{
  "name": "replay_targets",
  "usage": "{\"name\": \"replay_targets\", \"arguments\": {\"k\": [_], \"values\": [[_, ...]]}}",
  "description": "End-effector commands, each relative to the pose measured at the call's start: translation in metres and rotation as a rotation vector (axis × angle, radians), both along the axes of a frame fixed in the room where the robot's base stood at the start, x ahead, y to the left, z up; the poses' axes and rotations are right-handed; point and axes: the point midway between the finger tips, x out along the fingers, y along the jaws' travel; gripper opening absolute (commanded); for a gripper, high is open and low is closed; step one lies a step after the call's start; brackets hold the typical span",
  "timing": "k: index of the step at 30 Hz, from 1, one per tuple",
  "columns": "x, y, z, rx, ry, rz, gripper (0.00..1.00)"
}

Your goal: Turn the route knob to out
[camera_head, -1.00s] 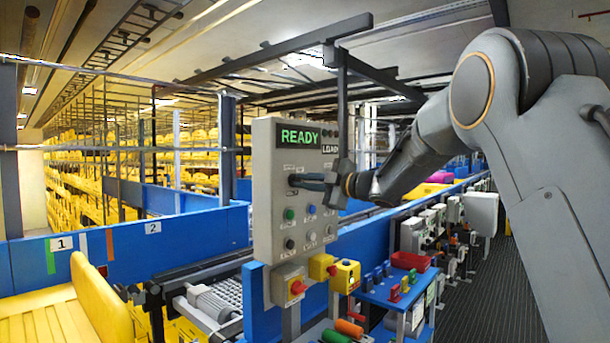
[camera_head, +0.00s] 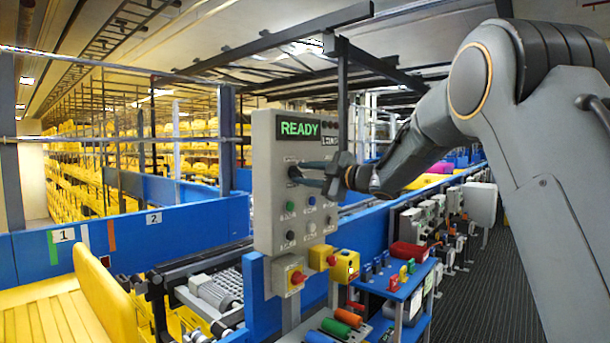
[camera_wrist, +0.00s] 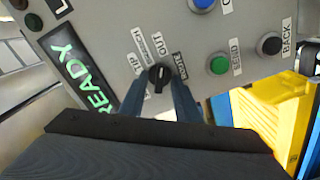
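The route knob (camera_wrist: 158,75) is a small black knob on the grey control panel (camera_head: 265,215). In the wrist view it sits beside labels that include OUT (camera_wrist: 157,43) and ROUTE (camera_wrist: 180,66). My gripper (camera_wrist: 158,80) has one finger on each side of the knob, with a small gap showing at each side. In the head view my gripper (camera_head: 297,173) is at the panel's upper middle, and its fingers hide most of the knob. Which label the knob points to is hard to tell. The panel's display (camera_head: 299,128) reads READY in green.
Green (camera_head: 290,206), blue (camera_head: 312,200) and black (camera_head: 291,236) buttons sit below the knob. A blue cart (camera_head: 395,290) with small coloured parts stands to the right. A conveyor (camera_head: 228,282) runs behind the panel.

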Motion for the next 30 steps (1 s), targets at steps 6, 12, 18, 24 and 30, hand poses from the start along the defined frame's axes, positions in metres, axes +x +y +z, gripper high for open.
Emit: {"name": "replay_targets", "arguments": {"k": [6, 12, 18, 24, 30], "values": [[-0.002, -0.004, 0.000, -0.001, -0.001, 0.000, 0.30], [-0.019, -0.027, -0.001, 0.000, -0.001, -0.003, 0.30], [-0.038, -0.051, -0.001, 0.000, -0.001, -0.001, 0.30], [-0.047, -0.061, -0.001, 0.000, 0.001, -0.001, 0.30], [-0.048, -0.062, 0.000, 0.000, 0.000, 0.000, 0.30]]}}
